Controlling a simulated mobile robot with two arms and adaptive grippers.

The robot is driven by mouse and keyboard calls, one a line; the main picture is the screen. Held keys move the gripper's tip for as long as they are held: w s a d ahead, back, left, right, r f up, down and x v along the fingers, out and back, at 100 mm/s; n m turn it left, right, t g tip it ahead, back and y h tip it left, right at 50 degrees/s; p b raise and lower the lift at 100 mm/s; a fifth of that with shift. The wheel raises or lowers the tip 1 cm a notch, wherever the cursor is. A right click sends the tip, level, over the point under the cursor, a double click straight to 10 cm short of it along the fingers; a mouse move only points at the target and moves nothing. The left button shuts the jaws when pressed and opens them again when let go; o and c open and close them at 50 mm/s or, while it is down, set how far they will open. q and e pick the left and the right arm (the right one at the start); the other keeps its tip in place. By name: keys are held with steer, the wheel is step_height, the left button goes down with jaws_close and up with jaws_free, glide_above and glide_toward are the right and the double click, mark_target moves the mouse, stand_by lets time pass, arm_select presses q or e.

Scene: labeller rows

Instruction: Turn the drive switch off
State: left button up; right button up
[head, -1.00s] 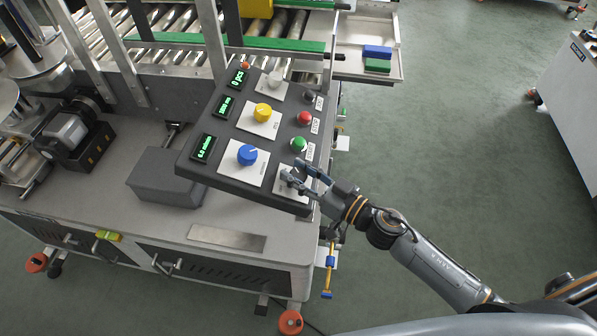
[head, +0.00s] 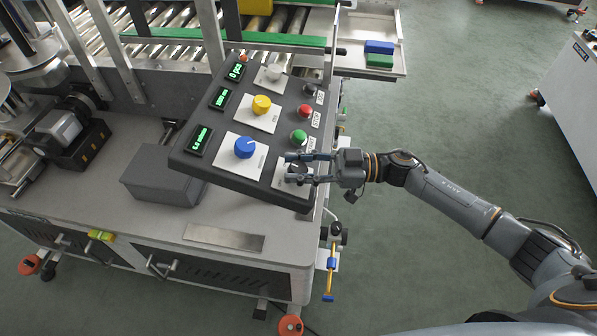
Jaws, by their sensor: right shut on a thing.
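The control panel (head: 225,183) is a dark sloped box on the labelling machine. The drive switch (head: 293,174), a dark knob on a white plate, is at the panel's lower right corner and is mostly hidden by my gripper. My right gripper (head: 290,168) reaches in from the right, with its two fingers pointing left on either side of the knob, shut on it. The switch's exact angle is hard to make out. My left gripper is not in view.
A green button (head: 299,137) sits just above my fingers, with a red button (head: 305,111) beyond it. Blue (head: 245,147) and yellow (head: 262,104) knobs are to the left. A tray (head: 394,28) holding blue and green blocks stands at the upper right.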

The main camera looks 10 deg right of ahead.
steer(key=n+g+b, duration=0.4)
steer(key=n+g, duration=0.1)
steer(key=g, duration=0.1)
steer(key=shift+f, duration=0.2)
steer(key=shift+r+n+g+h+b, duration=0.15)
steer(key=shift+n+g+h+b, duration=0.65)
steer(key=shift+n+g+b, duration=0.9)
steer(key=o, duration=1.2)
steer(key=v, duration=1.2)
